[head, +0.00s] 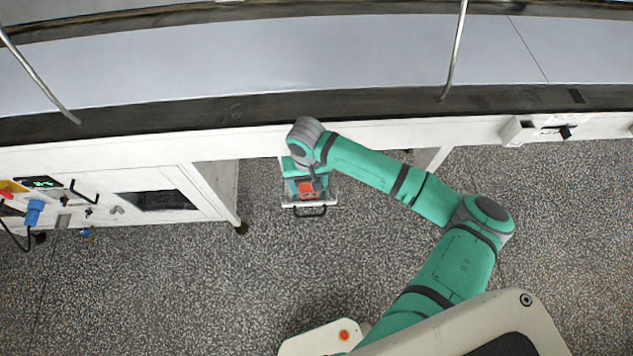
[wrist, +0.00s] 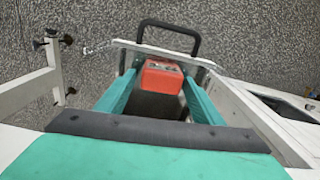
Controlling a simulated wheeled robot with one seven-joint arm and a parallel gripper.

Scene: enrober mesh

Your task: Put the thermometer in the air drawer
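The thermometer appears to be the orange-red box (wrist: 163,76) with a small grey panel in the wrist view. It also shows in the head view (head: 307,188). It is inside or just above the pulled-out drawer (head: 289,206), whose white front and black handle (wrist: 168,38) are at the top of the wrist view. My gripper (wrist: 161,78) reaches over the drawer, one teal finger on each side of the box. Finger and box edges nearly meet; I cannot tell whether they touch. The box's underside is hidden. In the head view my gripper (head: 308,184) is partly covered by my wrist.
The drawer sits in an open bay under the long white machine (head: 250,142). A cabinet with a control panel (head: 42,183) and a blue plug (head: 34,211) is at the left. A machine leg (head: 428,160) stands right of the bay. The speckled floor (head: 200,290) in front is clear.

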